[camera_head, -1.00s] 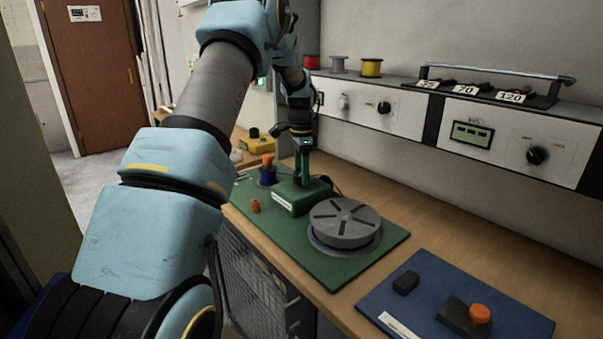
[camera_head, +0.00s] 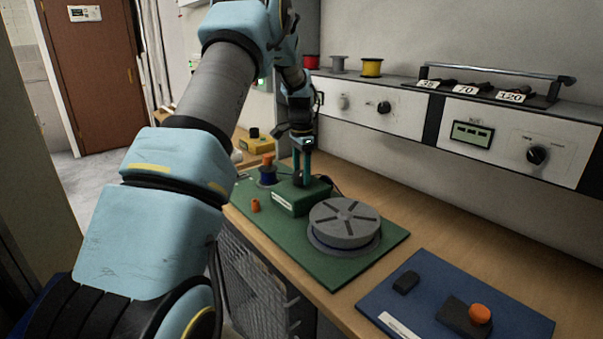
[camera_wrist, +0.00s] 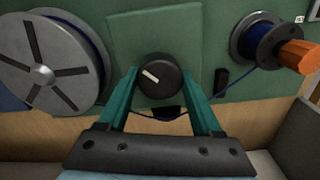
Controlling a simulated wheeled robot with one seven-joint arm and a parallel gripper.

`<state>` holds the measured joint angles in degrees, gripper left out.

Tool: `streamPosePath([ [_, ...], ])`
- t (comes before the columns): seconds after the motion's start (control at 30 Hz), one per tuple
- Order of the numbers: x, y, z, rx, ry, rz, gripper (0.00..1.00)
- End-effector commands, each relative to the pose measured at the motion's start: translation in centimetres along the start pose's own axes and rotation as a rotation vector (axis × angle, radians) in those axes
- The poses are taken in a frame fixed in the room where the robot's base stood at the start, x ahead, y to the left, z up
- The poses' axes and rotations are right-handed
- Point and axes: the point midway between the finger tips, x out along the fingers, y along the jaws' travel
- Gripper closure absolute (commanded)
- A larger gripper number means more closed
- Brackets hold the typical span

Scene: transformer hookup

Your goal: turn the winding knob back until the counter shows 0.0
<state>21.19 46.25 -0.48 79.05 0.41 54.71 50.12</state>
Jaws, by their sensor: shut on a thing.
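The winding knob (camera_wrist: 159,75) is black and round with a white pointer line, seen in the wrist view on the green winder box (camera_wrist: 130,28). My gripper (camera_wrist: 160,82) has its two teal fingers on either side of the knob, shut on it. In the head view my gripper (camera_head: 301,180) points straight down onto the green box (camera_head: 318,188), and its fingers hide most of the knob. A large grey reel (camera_head: 345,222) lies on the green board beside the box, and a blue wire spool (camera_head: 267,176) with an orange handle stands behind. I cannot read a counter value.
A blue board (camera_head: 450,305) with an orange-topped block (camera_head: 480,314) lies at the front right. A wall panel with a small display (camera_head: 472,134) and dials runs above the bench. A small orange piece (camera_head: 255,205) sits on the green board.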

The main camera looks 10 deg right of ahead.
Motion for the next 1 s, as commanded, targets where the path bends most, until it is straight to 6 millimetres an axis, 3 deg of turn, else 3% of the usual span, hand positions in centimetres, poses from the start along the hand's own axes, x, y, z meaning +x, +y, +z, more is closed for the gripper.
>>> streamPosePath([
  [1.0,0.0,-0.05,0.03,-0.95,-0.001,0.0,0.89],
])
